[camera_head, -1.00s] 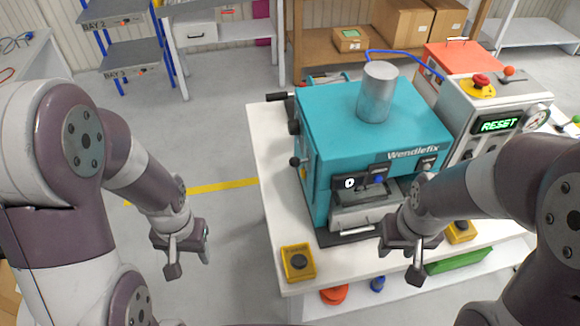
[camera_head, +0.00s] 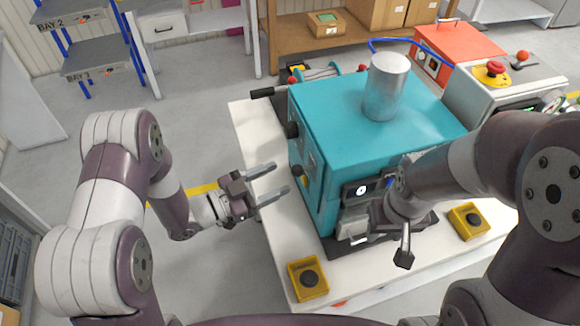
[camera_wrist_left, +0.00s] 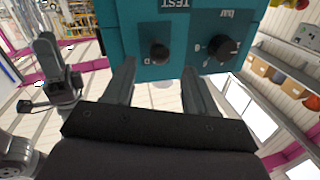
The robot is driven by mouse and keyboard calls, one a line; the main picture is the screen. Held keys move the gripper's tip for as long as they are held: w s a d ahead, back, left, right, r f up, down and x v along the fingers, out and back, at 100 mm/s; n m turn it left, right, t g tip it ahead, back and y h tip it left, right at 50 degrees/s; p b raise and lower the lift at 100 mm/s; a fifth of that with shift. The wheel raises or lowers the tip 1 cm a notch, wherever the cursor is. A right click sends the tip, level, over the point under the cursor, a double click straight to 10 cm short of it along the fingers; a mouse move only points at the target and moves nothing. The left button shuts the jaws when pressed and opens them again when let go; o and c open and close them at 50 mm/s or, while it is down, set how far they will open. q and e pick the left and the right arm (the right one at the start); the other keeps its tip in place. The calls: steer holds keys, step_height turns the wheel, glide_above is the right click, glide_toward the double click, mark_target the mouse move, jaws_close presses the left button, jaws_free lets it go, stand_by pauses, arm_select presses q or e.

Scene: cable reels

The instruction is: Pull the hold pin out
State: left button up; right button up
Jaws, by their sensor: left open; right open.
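The teal machine (camera_head: 370,105) stands on a white table. Its left side carries black knobs and a small ball-ended knob (camera_head: 299,171); I cannot tell for certain which part is the hold pin. My left gripper (camera_head: 281,178) is open and empty, its two fingers pointing at this left side. In the left wrist view, the open fingers (camera_wrist_left: 158,66) face the teal panel (camera_wrist_left: 180,75), with a black knob (camera_wrist_left: 159,54) just beyond the gap and a larger dial (camera_wrist_left: 223,47) to the right. My right gripper (camera_head: 400,240) is open in front of the machine, partly hiding its front drawer.
A black handle (camera_head: 263,92) sticks out at the machine's back left. A grey control box with a red button (camera_head: 491,70) stands at right. The floor left of the table is free.

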mark_target(292, 173)
arm_select(q)
steer(key=x, duration=0.4)
steer(key=shift+d+r+p, duration=0.1)
steer(key=shift+d+p, duration=0.1)
steer(key=shift+p, duration=0.15)
steer(key=shift+w+d, duration=0.2)
